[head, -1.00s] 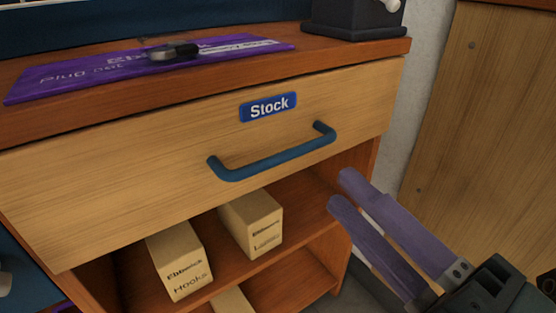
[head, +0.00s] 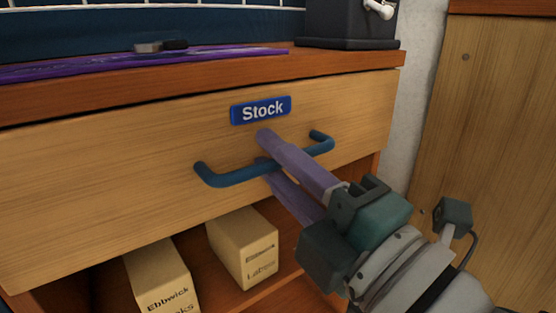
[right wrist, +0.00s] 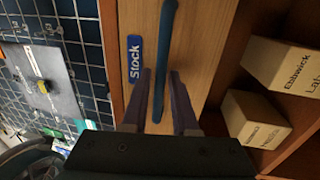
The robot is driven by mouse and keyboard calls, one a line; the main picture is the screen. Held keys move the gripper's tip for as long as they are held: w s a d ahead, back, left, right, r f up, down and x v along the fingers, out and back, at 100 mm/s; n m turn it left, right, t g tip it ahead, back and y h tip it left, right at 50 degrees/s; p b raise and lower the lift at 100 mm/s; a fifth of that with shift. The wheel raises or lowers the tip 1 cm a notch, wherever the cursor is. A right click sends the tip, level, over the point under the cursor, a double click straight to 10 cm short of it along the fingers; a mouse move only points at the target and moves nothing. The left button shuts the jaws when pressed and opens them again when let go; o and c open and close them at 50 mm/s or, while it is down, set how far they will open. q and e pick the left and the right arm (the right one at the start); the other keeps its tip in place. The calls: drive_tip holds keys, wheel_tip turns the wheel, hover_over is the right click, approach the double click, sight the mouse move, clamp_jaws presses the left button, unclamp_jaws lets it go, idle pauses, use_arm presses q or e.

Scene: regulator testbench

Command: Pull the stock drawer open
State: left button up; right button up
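The stock drawer (head: 100,175) has a pale wood front and a blue "Stock" label (head: 262,110). It looks closed under the worktop. Its blue bar handle (head: 226,177) runs across the front below the label. My right gripper (head: 264,150) is at the middle of the handle, one finger above the bar and one below. In the right wrist view the handle (right wrist: 167,40) runs between the two spread fingers (right wrist: 160,74), with gaps showing beside it. My left gripper is in neither view.
Two Ebbwick boxes, one on the left (head: 160,278) and one in the middle (head: 243,247), stand on the shelf below the drawer. A purple mat (head: 215,55) and a dark device (head: 345,22) are on the worktop. A wooden panel (head: 500,140) stands to the right.

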drive_tip(key=shift+c, duration=0.2)
clamp_jaws()
idle(1.1)
